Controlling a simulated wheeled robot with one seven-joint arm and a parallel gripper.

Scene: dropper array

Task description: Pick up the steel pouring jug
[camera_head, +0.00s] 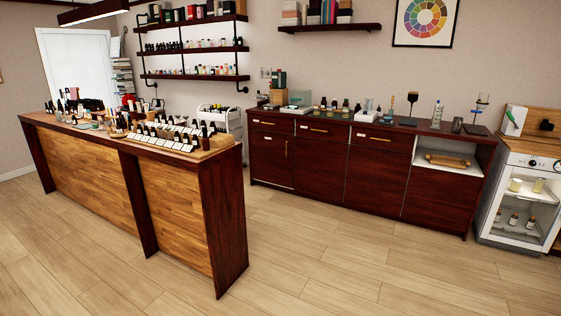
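A small dark grey vessel (457,125) stands upright near the right end of the dark red back counter (330,127). It looks like the steel pouring jug, but it is too small to make out a spout or handle. A clear bottle (437,115) stands to its left. A dark flat device (477,130) with a glass vessel (482,103) on or behind it is to its right. My gripper is not in view.
A long wood-fronted bench (168,206) with many small bottles stands at the left. A small white cabinet (520,196) with a glass front is right of the counter. Open plank floor (345,260) lies in front of the counter.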

